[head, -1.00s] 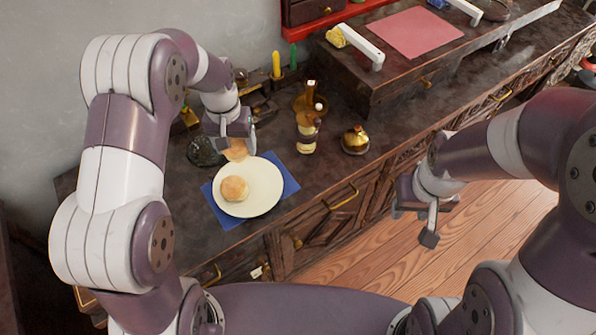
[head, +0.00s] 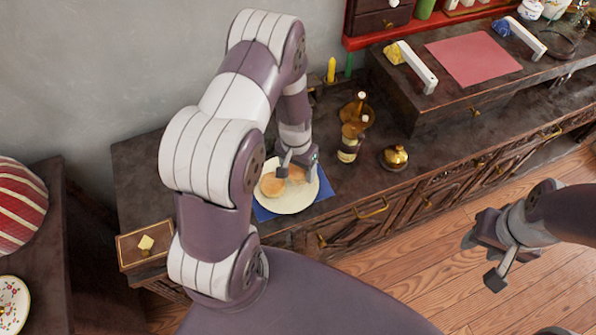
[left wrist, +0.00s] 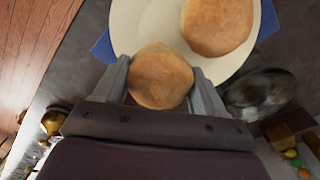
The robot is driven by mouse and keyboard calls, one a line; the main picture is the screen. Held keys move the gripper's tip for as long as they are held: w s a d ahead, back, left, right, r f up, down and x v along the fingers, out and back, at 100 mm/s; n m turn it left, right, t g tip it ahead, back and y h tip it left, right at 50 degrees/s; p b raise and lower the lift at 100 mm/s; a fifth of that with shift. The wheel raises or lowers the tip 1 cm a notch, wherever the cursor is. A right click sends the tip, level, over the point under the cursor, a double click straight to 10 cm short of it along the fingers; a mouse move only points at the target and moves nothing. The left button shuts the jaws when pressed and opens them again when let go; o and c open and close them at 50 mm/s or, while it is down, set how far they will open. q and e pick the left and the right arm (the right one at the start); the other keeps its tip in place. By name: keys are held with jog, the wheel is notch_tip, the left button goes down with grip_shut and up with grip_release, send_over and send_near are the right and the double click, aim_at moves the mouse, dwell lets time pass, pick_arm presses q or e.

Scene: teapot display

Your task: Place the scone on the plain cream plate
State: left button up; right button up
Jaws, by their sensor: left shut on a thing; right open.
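The plain cream plate (head: 296,204) lies on a blue napkin (head: 326,189) on the dark counter. One round golden scone (head: 271,186) rests on its left side. My left gripper (head: 298,170) is shut on a second scone (head: 297,175) over the plate, just right of the first. In the left wrist view the held scone (left wrist: 160,78) sits between both fingers, overlapping the plate's edge (left wrist: 138,28), and the other scone (left wrist: 217,24) is beyond it. I cannot tell whether the held scone touches the plate. My right gripper (head: 483,262) is open and empty over the floor.
Brown bottles (head: 350,140) and a gold pot (head: 394,157) stand right of the plate. A raised dark cabinet with a pink mat (head: 473,55) is behind. A small wooden box (head: 146,243) is at the counter's left end. A dark round dish (left wrist: 262,92) shows in the wrist view.

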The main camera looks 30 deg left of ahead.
pick_arm(q)
notch_tip(320, 180, down, 3)
jog(key=shift+w+r, duration=0.1)
jog(key=shift+r, duration=0.1)
jog(key=shift+f, duration=0.15)
jog(key=o, duration=1.1)
jog(key=shift+c, duration=0.2)
notch_tip(320, 180, up, 15)
jog(key=s+d+r+t, duration=0.1)
jog(key=s+d+r, duration=0.4)
jog(key=s+r, duration=0.2)
jog(key=shift+s+r+n, duration=0.3)
jog(key=shift+s+r, duration=0.05)
jog(key=shift+s, duration=0.9)
